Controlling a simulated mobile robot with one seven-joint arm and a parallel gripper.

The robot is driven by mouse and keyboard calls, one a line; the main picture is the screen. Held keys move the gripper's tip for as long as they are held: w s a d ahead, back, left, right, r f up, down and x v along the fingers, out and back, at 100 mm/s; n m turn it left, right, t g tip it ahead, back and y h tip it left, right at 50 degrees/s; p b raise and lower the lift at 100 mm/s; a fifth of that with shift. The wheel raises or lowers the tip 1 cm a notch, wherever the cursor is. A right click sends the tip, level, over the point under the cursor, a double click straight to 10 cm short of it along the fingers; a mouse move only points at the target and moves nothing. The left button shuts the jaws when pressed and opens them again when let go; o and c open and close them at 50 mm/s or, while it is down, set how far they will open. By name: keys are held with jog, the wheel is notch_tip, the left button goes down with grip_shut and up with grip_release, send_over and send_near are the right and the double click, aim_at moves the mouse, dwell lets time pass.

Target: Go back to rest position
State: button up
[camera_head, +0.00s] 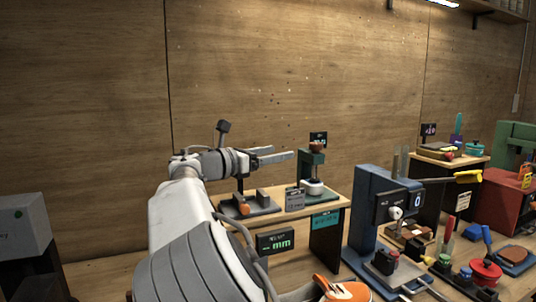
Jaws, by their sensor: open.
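My gripper (275,155) is in the middle of the head view, at the end of my white and grey arm. Its two grey fingers point to the right, apart from each other, and nothing shows between them. The gripper is in the air above a wooden bench (335,203) and left of a green device (312,168) in the picture. Part of an orange sneaker-like object (345,290) shows at the bottom edge; the rest is cut off.
A blue machine (365,205) with a yellow-tipped lever stands to the right, among several small tools. A red and green machine (500,205) is at the far right. A grey box (22,225) stands at the left. The wooden wall (90,100) behind is bare.

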jog(key=shift+v, duration=0.95)
jog(key=s+d+f+m+g+y+p, duration=0.25)
jog(key=s+d+m, duration=0.3)
jog(key=d, duration=0.45)
jog(key=s+d+f+m+g+y+p, duration=0.1)
jog(key=s+d+f+m+g+y, duration=0.4)
jog(key=d, duration=0.4)
jog(key=s+a+f+m+t+y+p, duration=0.1)
jog(key=s+m, duration=0.6)
jog(key=s, duration=0.7)
jog(key=s+a+f+m+t+y+p, duration=0.1)
jog(key=s+a+f+m+y+p, duration=0.1)
jog(key=s+m, duration=0.6)
jog(key=shift+s+a+y+p, duration=0.9)
jog(key=shift+s+y, duration=0.95)
jog(key=shift+s, duration=1.6)
jog(key=shift+a, duration=0.1)
